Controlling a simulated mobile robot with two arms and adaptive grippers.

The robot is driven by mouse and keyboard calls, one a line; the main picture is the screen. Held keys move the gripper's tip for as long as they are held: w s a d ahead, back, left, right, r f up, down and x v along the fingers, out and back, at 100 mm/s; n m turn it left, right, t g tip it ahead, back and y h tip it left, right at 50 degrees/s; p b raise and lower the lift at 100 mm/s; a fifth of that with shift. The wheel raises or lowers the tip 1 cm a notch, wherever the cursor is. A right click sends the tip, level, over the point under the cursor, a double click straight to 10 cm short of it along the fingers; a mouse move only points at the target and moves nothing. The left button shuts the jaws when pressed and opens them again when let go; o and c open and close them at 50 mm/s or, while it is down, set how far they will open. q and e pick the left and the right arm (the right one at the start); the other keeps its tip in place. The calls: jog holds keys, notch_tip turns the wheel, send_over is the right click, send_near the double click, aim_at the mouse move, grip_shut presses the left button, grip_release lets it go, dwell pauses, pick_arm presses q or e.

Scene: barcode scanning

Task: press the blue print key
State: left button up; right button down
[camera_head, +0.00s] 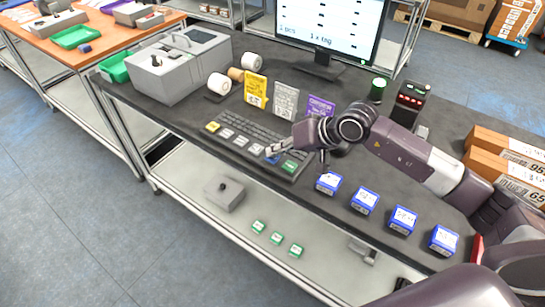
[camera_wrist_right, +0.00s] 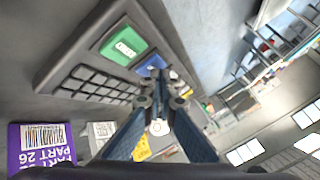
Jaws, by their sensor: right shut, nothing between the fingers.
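The blue print key (camera_head: 273,158) is in the front row of the keyboard (camera_head: 240,133), between a white key and the green key (camera_head: 290,167). Only part of the blue key shows in the head view. In the right wrist view the blue key (camera_wrist_right: 150,64) is partly hidden behind the fingertips, beside the green key (camera_wrist_right: 124,46). My right gripper (camera_head: 271,150) is shut and empty, its fingertips over or at the blue key. I cannot tell whether they touch it. The closed fingers also show in the wrist view (camera_wrist_right: 160,92). My left gripper is not in view.
Several blue-and-white boxes (camera_head: 365,201) stand in front of my right arm. Yellow, white and purple cards (camera_head: 319,107) stand behind the keyboard, below a monitor (camera_head: 330,30). A grey printer (camera_head: 180,62) is at left. Cardboard boxes (camera_head: 510,165) lie at right.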

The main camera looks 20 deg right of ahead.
aim_at(275, 158)
jog(key=shift+f+b, duration=0.25)
jog(key=shift+b, duration=0.05)
jog(key=shift+r, duration=0.15)
dwell(0.5)
jog(key=shift+r, duration=0.7)
jog(key=shift+r, duration=0.15)
jog(key=shift+r+p, duration=0.75)
jog(key=shift+r, duration=1.65)
jog(key=shift+f, duration=0.1)
